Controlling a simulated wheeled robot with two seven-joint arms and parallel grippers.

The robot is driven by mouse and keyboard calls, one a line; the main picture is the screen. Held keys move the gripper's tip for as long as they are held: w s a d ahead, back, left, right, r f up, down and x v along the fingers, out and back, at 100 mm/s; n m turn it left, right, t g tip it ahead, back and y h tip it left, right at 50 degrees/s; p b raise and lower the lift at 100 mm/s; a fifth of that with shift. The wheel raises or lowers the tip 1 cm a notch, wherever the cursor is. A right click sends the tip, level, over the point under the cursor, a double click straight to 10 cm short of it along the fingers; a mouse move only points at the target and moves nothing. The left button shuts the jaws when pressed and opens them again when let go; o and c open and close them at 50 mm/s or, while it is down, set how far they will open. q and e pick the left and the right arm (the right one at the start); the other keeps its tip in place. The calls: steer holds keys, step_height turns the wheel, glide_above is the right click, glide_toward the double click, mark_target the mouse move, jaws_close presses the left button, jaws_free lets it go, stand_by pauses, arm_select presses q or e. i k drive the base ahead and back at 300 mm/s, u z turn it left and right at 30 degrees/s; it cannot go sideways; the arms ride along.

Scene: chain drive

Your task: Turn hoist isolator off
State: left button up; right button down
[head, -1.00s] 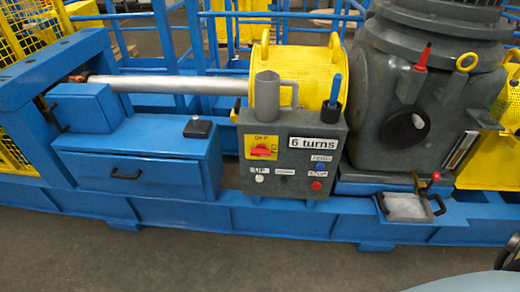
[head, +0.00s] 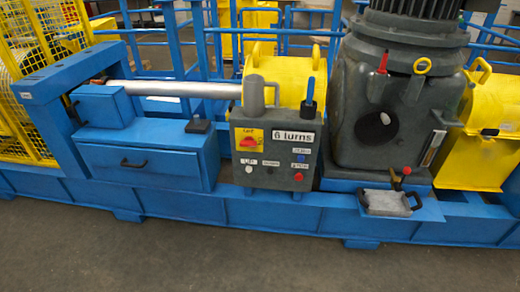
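The hoist isolator is a red rotary switch (head: 248,142) on a yellow plate at the upper left of the dark grey control box (head: 272,172) in the head view. Its handle looks roughly horizontal, and the lettering on the plate is too blurred to read surely. The box also has a white sign reading about "6 turns" (head: 293,137), a white button (head: 249,169), a blue button (head: 301,158) and a red button (head: 298,177). Neither of my grippers shows in the head view.
A blue drawer cabinet (head: 140,165) is on the left, a large grey gearbox (head: 375,115) on the right. A tray (head: 388,203) sticks out below it. The floor in front is clear.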

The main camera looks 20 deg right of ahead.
mark_target(249, 141)
steer(key=z, duration=0.65)
steer(key=i, duration=0.6)
steer(key=z, duration=0.55)
